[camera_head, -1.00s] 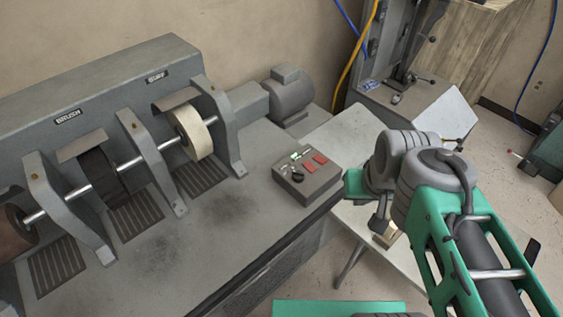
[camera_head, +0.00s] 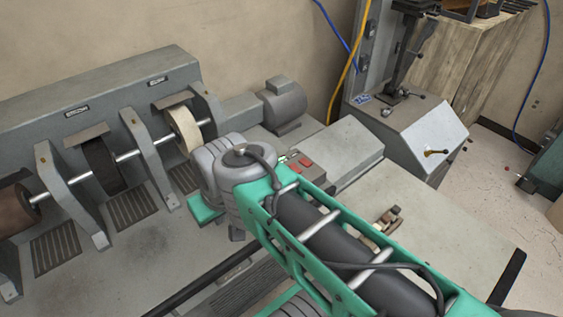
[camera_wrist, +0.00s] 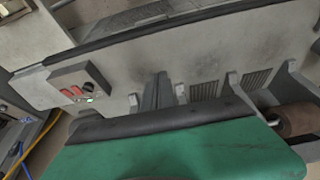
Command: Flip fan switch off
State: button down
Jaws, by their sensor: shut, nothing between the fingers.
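A grey control box (camera_head: 318,177) sits at the right end of the grey machine, partly hidden by my arm. Its two red switches (camera_head: 301,164) show just past my wrist. In the wrist view the whole box (camera_wrist: 62,79) is at the left, with red switches (camera_wrist: 71,96) and a dark round knob (camera_wrist: 88,87). I cannot read which control is the fan switch, or its position. My gripper (camera_wrist: 158,88) is shut and empty, to the right of the box in the wrist view and apart from it. In the head view my wrist hides it.
The grey machine (camera_head: 120,240) carries a shaft with brush wheels (camera_head: 186,128) and upright brackets (camera_head: 150,158) on the left. A motor (camera_head: 284,103) stands behind the box. A grey table (camera_head: 440,225) with a small brown object (camera_head: 387,220) is at the right.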

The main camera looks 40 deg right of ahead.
jog(key=shift+d, duration=0.1)
jog(key=b, duration=0.9)
send_over(293, 165)
jog(key=s, duration=0.5)
notch_tip(293, 165, down, 5)
jog(key=shift+d+r, duration=0.1)
jog(key=x, duration=0.9)
jog(key=s+p+x, duration=0.1)
jog(key=x, duration=0.4)
jog(key=shift+f, duration=0.2)
jog(key=shift+s, duration=0.1)
